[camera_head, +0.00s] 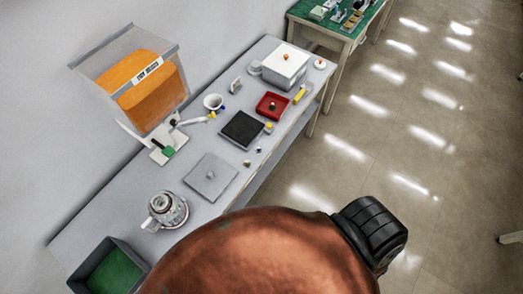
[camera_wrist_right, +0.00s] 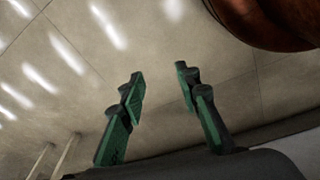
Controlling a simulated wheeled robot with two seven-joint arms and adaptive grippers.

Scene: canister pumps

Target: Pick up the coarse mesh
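I cannot tell for sure which thing is the coarse mesh. A flat grey square plate with a small centre knob (camera_head: 211,177) lies nearer. My right gripper (camera_wrist_right: 160,75) is open and empty over bare floor in the right wrist view, with its green-padded fingers apart. My left gripper does not show.
A clear hopper with orange contents (camera_head: 152,92) stands at the wall side. A glass-and-metal canister (camera_head: 166,211), a green-lined bin (camera_head: 113,266), a white cup (camera_head: 213,102) and a white lidded box (camera_head: 286,64) are also there.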

